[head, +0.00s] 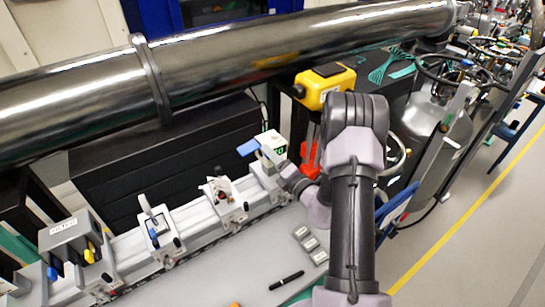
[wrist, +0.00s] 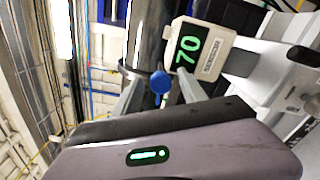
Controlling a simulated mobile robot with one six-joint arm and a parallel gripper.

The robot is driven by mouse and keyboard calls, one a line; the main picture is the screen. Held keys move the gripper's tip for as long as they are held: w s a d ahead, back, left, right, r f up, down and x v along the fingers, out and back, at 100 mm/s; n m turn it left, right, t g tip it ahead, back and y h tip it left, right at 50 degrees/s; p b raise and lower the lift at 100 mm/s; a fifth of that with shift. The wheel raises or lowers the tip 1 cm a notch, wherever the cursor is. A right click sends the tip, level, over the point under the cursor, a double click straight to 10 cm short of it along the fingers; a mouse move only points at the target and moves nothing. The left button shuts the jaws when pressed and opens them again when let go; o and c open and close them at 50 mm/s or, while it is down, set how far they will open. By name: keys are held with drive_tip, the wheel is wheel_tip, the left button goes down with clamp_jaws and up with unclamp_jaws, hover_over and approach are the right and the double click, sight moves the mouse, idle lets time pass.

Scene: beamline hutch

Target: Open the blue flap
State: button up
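The blue flap (head: 248,147) is a small flat blue piece at the left of a white device with a green display, on the rail in the head view. In the wrist view a rounded blue piece (wrist: 160,82), which looks like the flap, shows between my fingertips. My gripper (head: 268,157) is close beside the flap in the head view. In the wrist view my gripper (wrist: 159,84) has its two grey fingers apart, one on each side of the blue piece. I cannot tell whether they touch it.
The white display box (wrist: 197,48) reads 70 and stands very close to my fingers. A large steel pipe (head: 220,58) runs above and behind. A yellow box (head: 324,86) is behind my arm. A black pen (head: 287,280) lies on the grey tabletop.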

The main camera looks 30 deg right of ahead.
drive_tip(key=shift+s, duration=0.1)
drive_tip(key=s+b, duration=0.1)
drive_tip(key=s, duration=1.6)
drive_tip(key=shift+s+d, duration=0.15)
drive_tip(key=shift+d, duration=0.1)
